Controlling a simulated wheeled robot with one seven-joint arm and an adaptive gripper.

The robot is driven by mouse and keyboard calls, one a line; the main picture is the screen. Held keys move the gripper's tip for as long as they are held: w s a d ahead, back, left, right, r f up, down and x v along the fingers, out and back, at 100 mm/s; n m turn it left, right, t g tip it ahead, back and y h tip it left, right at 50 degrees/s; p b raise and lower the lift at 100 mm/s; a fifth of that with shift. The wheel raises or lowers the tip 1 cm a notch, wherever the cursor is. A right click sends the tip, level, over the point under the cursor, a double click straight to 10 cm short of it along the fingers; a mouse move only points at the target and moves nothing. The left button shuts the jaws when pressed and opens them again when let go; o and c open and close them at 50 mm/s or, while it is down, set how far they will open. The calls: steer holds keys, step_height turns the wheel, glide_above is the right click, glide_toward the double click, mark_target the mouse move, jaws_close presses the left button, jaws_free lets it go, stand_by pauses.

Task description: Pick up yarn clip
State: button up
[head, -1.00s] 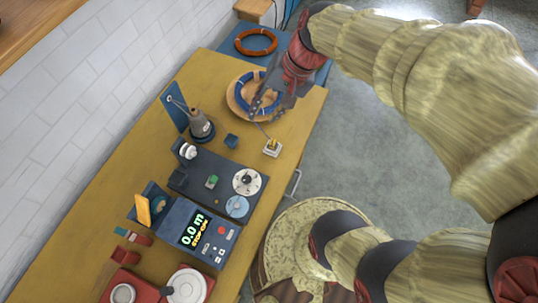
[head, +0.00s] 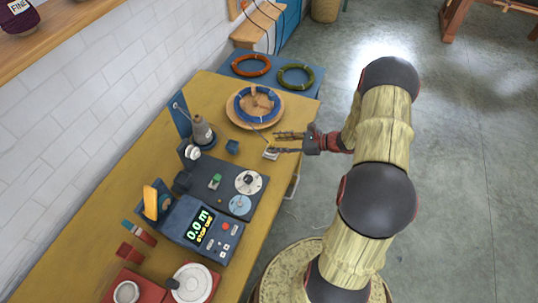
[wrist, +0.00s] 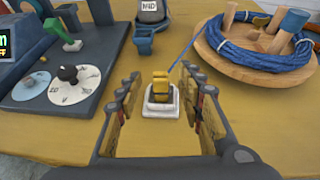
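In the head view the white base (head: 270,155) is near the table's right edge, and the clip is mostly hidden by my gripper. My gripper (head: 274,143) reaches in from the right, low over that edge, with its two fingers apart. In the wrist view my gripper (wrist: 162,78) is open and empty, with a finger on each side of the clip's line. The clip appears just ahead, between the fingertips, untouched.
A blue yarn skein (head: 242,109) lies on a round wooden holder (head: 275,119) behind the clip, its strand running toward the clip. A dark panel with dials (head: 224,187) stands nearby at left. Bare tabletop surrounds the white base.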

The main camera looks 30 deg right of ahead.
steer(key=shift+d+f, duration=0.1)
steer(key=shift+f, duration=0.2)
steer(key=shift+w+a+f, duration=0.2)
steer(key=shift+w+a, duration=0.05)
steer(key=b+x, duration=0.2)
steer(key=x, duration=0.5)
steer(key=shift+r, duration=0.15)
steer(key=shift+c, duration=1.2)
steer(key=c, duration=0.7)
jaws_close()
